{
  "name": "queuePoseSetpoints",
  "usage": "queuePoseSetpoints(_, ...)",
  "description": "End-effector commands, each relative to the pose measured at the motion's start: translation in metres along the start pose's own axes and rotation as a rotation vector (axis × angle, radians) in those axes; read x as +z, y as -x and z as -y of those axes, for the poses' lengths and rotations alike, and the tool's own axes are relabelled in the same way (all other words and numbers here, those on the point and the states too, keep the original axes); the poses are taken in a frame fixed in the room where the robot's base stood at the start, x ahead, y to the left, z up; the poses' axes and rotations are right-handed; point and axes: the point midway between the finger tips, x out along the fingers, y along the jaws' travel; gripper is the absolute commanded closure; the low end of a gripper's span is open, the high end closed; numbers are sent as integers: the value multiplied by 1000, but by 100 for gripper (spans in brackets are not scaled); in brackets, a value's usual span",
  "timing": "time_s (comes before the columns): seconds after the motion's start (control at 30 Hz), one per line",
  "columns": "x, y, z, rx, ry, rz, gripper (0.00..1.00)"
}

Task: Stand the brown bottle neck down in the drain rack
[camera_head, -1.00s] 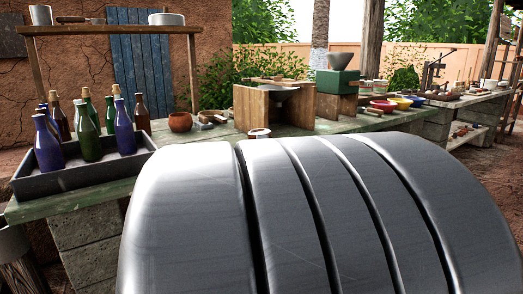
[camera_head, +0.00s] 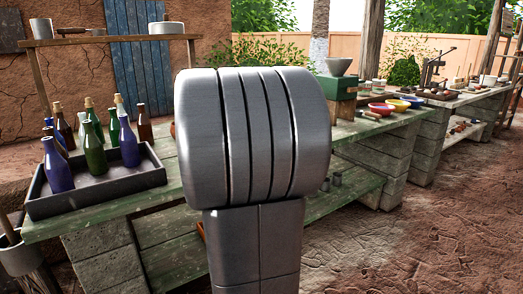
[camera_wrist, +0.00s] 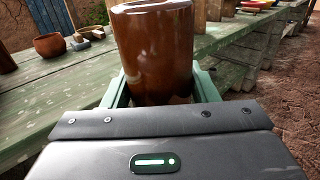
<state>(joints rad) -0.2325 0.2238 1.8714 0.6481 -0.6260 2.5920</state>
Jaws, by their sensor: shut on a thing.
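In the wrist view a brown bottle (camera_wrist: 152,50) stands large between the green fingers of my gripper (camera_wrist: 160,88), which is shut on it. Its broad, wide end is at the top of the picture; its neck is not seen. The bottle is in front of the green bench top in this view. In the head view my arm hides the gripper and the held bottle. I cannot make out a drain rack for certain; a wooden piece (camera_wrist: 215,10) shows partly behind the bottle in the wrist view.
A dark tray (camera_head: 105,194) with several blue, green and brown bottles stands on the green bench (camera_head: 170,187) at left. A reddish bowl (camera_wrist: 49,45) stands on the bench in the wrist view. A green machine (camera_head: 338,88) and coloured bowls (camera_head: 400,103) are farther right. Open ground lies right.

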Motion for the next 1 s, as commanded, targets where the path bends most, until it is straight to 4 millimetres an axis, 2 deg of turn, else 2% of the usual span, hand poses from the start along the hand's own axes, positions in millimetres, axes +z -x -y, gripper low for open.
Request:
queuePoseSetpoints(0.03,13,-5,-1,-12,4,-6,74)
queuePoseSetpoints(0.5,29,-30,-4,-118,4,-5,74)
queuePoseSetpoints(1.0,46,-25,-7,-168,3,-2,74)
